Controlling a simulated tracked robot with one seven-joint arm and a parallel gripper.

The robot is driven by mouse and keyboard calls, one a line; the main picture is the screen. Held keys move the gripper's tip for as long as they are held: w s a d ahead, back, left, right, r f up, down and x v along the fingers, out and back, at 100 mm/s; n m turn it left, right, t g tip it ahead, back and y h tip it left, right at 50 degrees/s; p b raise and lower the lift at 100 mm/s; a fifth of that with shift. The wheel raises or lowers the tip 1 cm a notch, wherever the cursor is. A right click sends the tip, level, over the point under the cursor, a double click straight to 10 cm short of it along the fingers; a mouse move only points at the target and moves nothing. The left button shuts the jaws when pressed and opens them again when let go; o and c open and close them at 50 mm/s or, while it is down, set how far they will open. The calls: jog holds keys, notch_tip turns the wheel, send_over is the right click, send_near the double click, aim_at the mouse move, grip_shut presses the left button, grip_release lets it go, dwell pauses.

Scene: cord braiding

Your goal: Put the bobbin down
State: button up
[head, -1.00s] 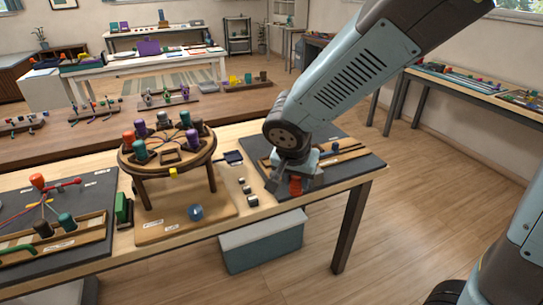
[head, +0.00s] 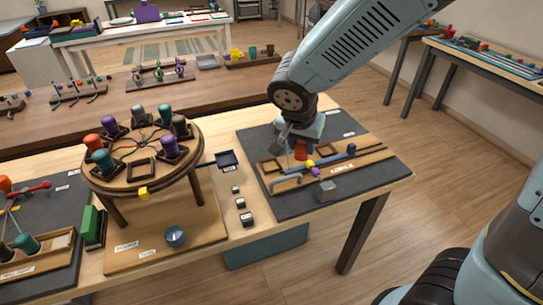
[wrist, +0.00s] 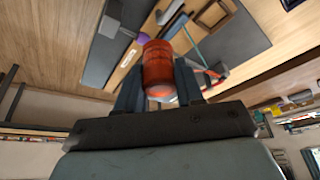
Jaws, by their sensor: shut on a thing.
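The bobbin (head: 301,152) is a small orange-red cylinder. My gripper (head: 306,143) is shut on it above the dark mat (head: 352,208) at the right end of the table. In the wrist view the bobbin (wrist: 158,66) sits between the two dark fingers of my gripper (wrist: 158,84). A thin teal cord runs close to the bobbin. I cannot tell whether the bobbin touches anything below it. A round braiding stand (head: 143,157) to the left carries several coloured bobbins and an empty square seat (head: 142,168).
On the mat are a wooden rack (head: 352,166) with a blue-topped rod, a grey hook, yellow and purple pieces and a grey block (head: 327,191).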

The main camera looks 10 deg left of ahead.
jog(key=w+a+f, duration=0.8)
jog(key=a, duration=0.1)
jog(key=shift+f, duration=0.35)
jog(key=shift+w+a+f, duration=0.1)
jog(key=shift+w+f, duration=0.05)
jog(key=shift+f, duration=1.7)
jog(key=shift+f, duration=0.2)
jog(key=o, duration=1)
jog(key=shift+a, duration=0.1)
jog(key=shift+o, duration=0.2)
